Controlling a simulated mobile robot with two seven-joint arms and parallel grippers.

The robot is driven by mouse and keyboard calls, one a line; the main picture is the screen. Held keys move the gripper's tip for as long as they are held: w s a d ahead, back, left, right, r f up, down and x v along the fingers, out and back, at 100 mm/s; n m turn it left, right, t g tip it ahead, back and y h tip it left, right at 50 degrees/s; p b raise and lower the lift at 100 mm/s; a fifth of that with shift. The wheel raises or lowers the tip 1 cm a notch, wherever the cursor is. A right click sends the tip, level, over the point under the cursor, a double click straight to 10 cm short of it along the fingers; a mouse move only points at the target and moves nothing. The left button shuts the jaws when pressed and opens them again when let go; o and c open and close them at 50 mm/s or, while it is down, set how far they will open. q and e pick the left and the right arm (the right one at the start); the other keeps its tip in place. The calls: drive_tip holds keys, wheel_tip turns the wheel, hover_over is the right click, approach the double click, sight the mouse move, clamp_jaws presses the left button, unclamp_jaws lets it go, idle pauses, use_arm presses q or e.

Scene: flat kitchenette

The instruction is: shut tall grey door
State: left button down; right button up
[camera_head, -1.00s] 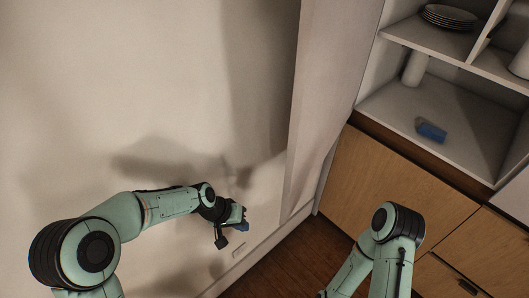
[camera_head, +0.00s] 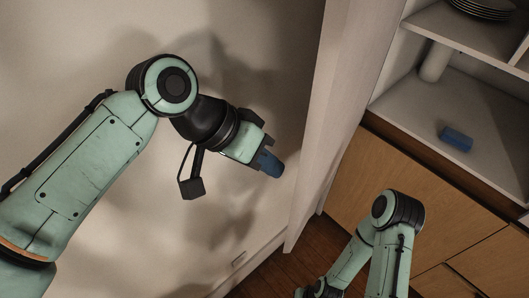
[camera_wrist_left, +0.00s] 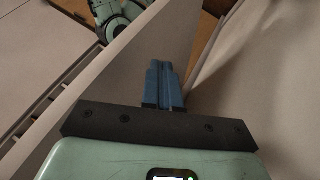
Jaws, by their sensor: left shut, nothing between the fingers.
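The tall grey door (camera_head: 338,120) stands open in the head view as a long pale panel, seen at a slant, between the beige wall and the shelves. My left gripper (camera_head: 275,166) is on the wall side of the door, its blue fingers shut and empty, pointing towards the panel. A narrow gap seems to show between fingertips and door; contact cannot be told. In the left wrist view the shut fingers (camera_wrist_left: 160,68) stand in front of a broad pale panel (camera_wrist_left: 120,75), apparently the door.
Open shelves (camera_head: 440,100) at the right hold a blue object (camera_head: 456,139), a white cylinder (camera_head: 435,62) and stacked plates (camera_head: 484,8). Wooden cabinet fronts (camera_head: 410,195) lie below. Dark wooden floor (camera_head: 285,268) shows beneath the door. The beige wall (camera_head: 270,40) is close behind my left arm.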

use_arm(q)
drive_tip(key=x, duration=0.6)
drive_tip(key=shift+w+f+b, duration=0.15)
drive_tip(key=shift+f+b, duration=0.05)
drive_tip(key=shift+b, duration=0.1)
drive_tip(key=shift+d, duration=0.2)
